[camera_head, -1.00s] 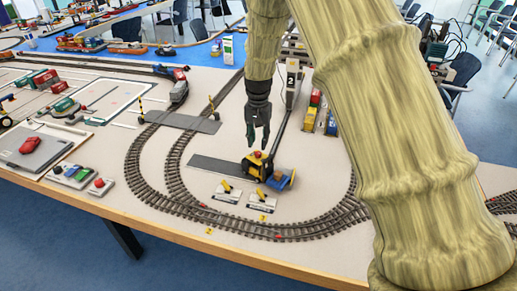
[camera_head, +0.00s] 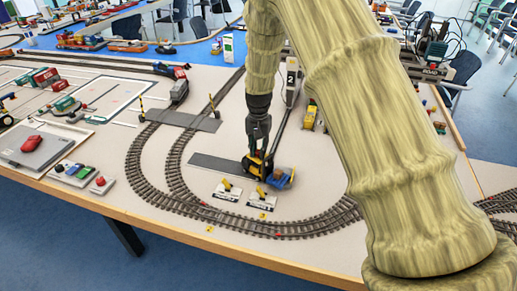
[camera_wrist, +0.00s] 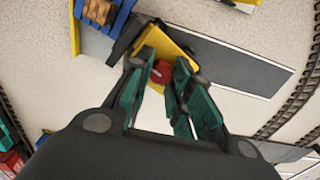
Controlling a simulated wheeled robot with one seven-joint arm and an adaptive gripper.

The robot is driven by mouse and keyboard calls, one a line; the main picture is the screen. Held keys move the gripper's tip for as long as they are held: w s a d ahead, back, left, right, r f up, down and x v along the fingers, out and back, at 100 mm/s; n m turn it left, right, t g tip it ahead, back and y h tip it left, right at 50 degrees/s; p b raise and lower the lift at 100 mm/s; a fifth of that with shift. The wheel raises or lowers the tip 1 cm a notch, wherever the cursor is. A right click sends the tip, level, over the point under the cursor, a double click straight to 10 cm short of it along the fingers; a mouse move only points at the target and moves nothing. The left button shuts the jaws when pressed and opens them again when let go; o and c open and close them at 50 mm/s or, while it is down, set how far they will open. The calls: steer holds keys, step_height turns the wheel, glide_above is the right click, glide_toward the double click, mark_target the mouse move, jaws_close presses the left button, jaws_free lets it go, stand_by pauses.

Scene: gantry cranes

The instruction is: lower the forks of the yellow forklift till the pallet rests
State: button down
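The yellow forklift (camera_head: 268,170) stands at the right end of a dark grey strip, inside the track loop. In the wrist view its yellow body (camera_wrist: 202,49) carries a round red knob (camera_wrist: 162,73). A blue pallet (camera_head: 284,183) with a brown load is at its front. The wrist view shows the pallet (camera_wrist: 121,18) and the brown crate (camera_wrist: 99,11). The forks are hidden, and I cannot tell the pallet's height. My gripper (camera_head: 259,165) points down over the forklift. Its fingers (camera_wrist: 168,62) are apart on either side of the knob, with no clear grip.
Two small panels with yellow levers (camera_head: 228,191) lie in front of the forklift. Curved track (camera_head: 170,180) loops around it. The dark grey strip (camera_head: 215,164) runs left. A yellow wagon (camera_head: 310,116) stands behind, partly near my arm. Bare table lies inside the loop.

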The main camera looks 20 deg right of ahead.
mark_target(258, 150)
steer(key=shift+n, duration=0.3)
steer(key=n+p, duration=0.1)
steer(key=n, duration=0.3)
steer(key=shift+r+p, duration=0.1)
steer(key=shift+p, duration=0.2)
steer(key=n+p, duration=0.1)
steer(key=n, duration=0.4)
steer(key=shift+a+n, duration=0.15)
steer(key=shift+n, duration=0.25)
steer(key=c, duration=1.6)
jaws_free()
steer(key=shift+o, duration=0.2)
step_height(258, 150, up, 12)
